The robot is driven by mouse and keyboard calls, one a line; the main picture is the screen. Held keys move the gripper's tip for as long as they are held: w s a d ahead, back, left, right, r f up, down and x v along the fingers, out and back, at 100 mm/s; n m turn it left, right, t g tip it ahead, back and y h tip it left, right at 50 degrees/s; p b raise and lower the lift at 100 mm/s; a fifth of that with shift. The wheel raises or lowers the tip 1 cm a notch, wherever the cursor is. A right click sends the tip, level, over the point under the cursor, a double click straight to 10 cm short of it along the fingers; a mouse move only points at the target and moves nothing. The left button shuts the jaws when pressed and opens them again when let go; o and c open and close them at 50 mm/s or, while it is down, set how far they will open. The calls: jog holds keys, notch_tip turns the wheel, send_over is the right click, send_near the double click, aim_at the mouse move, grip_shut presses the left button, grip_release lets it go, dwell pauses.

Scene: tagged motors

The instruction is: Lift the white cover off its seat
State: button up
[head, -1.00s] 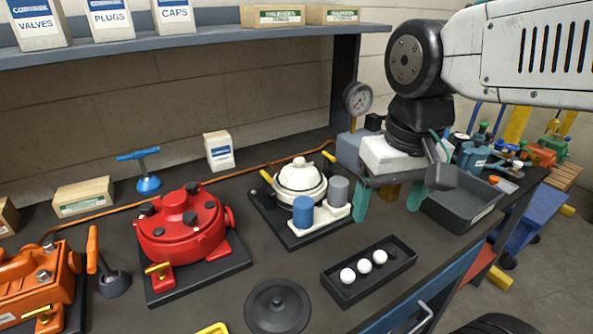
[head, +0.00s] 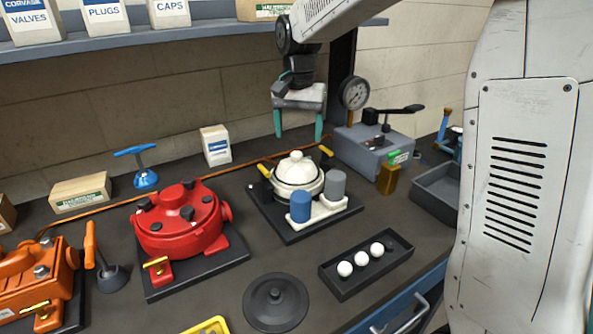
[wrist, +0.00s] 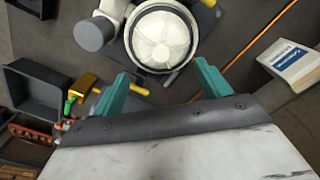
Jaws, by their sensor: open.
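The white cover (head: 298,169) is domed with a small knob on top. It sits on its round seat (head: 312,187) on a dark base plate (head: 283,228). In the wrist view the cover (wrist: 161,38) shows from above at the top of the picture, beyond the fingertips. My gripper (head: 298,138) has teal fingers pointing down. It is open and empty, apart from the cover and above it in the head view. The fingers also show in the wrist view (wrist: 160,82), spread apart below the cover.
A blue cylinder (head: 300,206) and a grey cylinder (head: 335,184) stand in front of the cover. A red motor (head: 180,230) is at left. A gauge (head: 355,93) and a grey box (head: 375,148) stand at right. A tray (head: 340,283) holds white balls in front.

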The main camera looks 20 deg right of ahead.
aim_at(297, 153)
jog(key=f, duration=0.7)
jog(key=shift+s+a, duration=0.1)
jog(key=shift+a, duration=0.2)
jog(key=shift+r, duration=0.1)
jog(key=c, duration=0.8)
